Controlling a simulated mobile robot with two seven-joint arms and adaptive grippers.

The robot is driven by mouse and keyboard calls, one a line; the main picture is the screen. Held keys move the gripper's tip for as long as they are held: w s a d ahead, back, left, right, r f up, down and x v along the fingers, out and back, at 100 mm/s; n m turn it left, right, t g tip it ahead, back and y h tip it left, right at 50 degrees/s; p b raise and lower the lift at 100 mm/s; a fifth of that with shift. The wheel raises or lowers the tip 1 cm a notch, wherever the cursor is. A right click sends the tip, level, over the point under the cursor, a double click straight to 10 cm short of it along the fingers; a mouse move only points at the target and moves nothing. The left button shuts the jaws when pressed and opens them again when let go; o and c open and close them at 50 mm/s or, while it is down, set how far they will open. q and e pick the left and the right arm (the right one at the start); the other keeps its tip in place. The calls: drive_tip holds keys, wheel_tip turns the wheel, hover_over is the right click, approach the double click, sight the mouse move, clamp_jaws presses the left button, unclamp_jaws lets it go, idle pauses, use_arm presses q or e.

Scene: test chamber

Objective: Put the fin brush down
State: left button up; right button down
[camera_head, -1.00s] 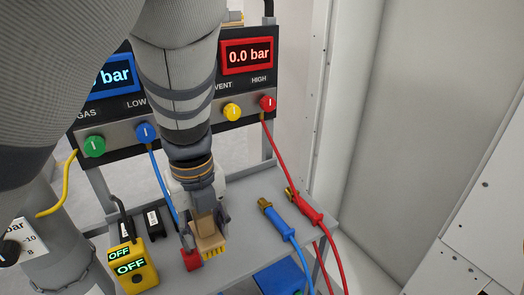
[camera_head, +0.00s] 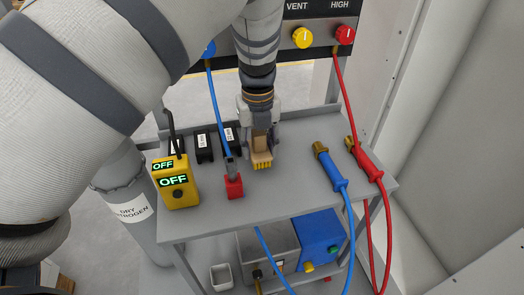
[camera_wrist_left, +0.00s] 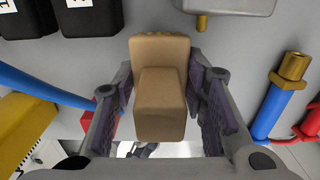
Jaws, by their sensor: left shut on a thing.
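The fin brush (camera_head: 262,158) is a tan block with yellow bristles at its lower end. My left gripper (camera_head: 260,130) is shut on it and points down over the grey cart top, between a red block and the blue hose fitting. In the left wrist view the tan body of the brush (camera_wrist_left: 160,100) sits between the two finger pads. My right gripper is not in view.
The cart top (camera_head: 290,188) is bare in front of the brush. Left are a red block (camera_head: 234,186), black boxes (camera_head: 204,147) and a yellow OFF device (camera_head: 175,185). Right are blue (camera_head: 328,166) and red (camera_head: 366,162) hose fittings. A blue box (camera_head: 320,235) sits on the lower shelf.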

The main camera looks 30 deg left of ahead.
use_arm(q)
drive_tip(key=shift+f, duration=0.9)
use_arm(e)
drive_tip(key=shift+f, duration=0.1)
use_arm(q)
drive_tip(key=shift+f, duration=0.15)
drive_tip(key=o, duration=1.3)
wheel_tip(320, 180, up, 12)
drive_tip(key=shift+r+p, duration=0.2)
drive_tip(key=shift+p, duration=0.35)
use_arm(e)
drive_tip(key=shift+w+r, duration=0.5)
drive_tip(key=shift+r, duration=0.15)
use_arm(q)
drive_tip(key=shift+f, duration=0.1)
